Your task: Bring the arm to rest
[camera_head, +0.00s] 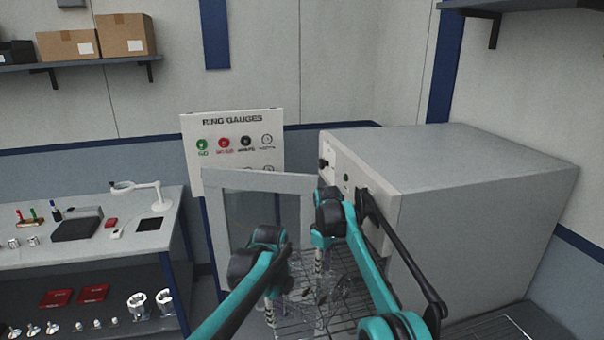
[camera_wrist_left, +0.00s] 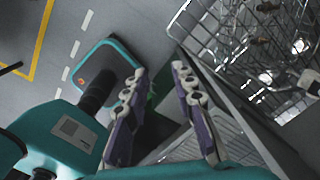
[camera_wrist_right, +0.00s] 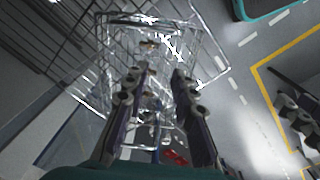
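My left gripper (camera_wrist_left: 158,72) points down, with its fingers apart and nothing between them. In the head view its arm (camera_head: 235,300) comes in from the lower left, and the gripper hangs at the left side of a wire basket (camera_head: 345,322). My right gripper (camera_wrist_right: 160,74) also has its fingers apart. The wire basket (camera_wrist_right: 215,45) with shiny metal parts shows beyond and between them, and I cannot tell if they touch it. In the head view the right arm (camera_head: 368,262) passes in front of the machine, and the right gripper (camera_head: 320,258) hangs over the basket's far side.
A large grey machine (camera_head: 490,180) stands at the right. A framed door panel (camera_head: 240,210) stands open beside my wrists. A bench (camera_head: 130,255) with gauges and a lamp is at the left, with red trays and metal housings on its lower shelf. Open floor (camera_wrist_left: 60,90) shows in the left wrist view.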

